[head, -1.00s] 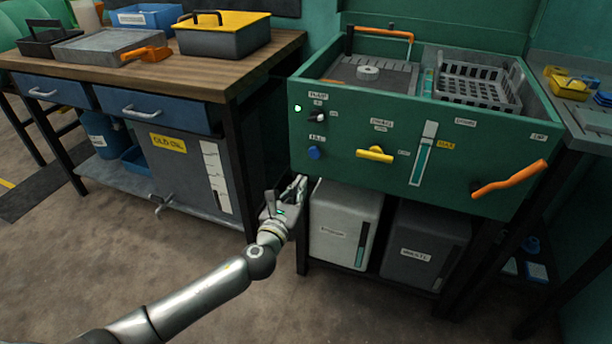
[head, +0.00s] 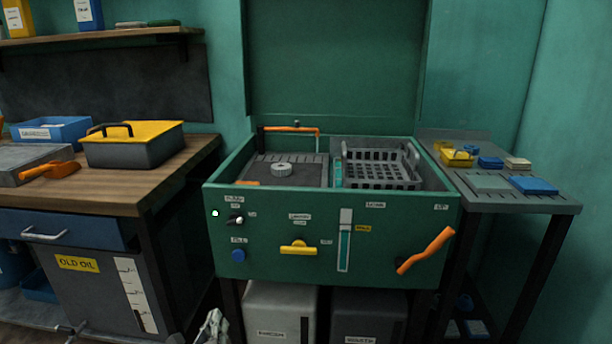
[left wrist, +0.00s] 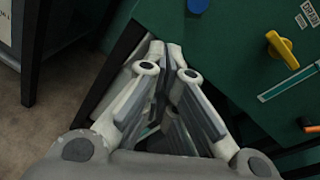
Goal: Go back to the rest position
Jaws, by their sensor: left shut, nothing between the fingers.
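My left gripper (head: 212,328) shows at the bottom edge of the head view, below the front left corner of the green parts washer (head: 385,215). In the left wrist view its fingers (left wrist: 161,48) are shut with nothing between them, close to the washer's front and the dark leg under it. The rest of my left arm is below the head view. My right gripper is in neither view.
The washer's orange handle (head: 425,251), yellow handle (head: 298,249) and blue button (head: 238,256) stick out in front. A wooden workbench (head: 190,160) stands left, a grey side table (head: 560,203) right. Two bins, one light (head: 280,310) and one dark (head: 368,318), stand below.

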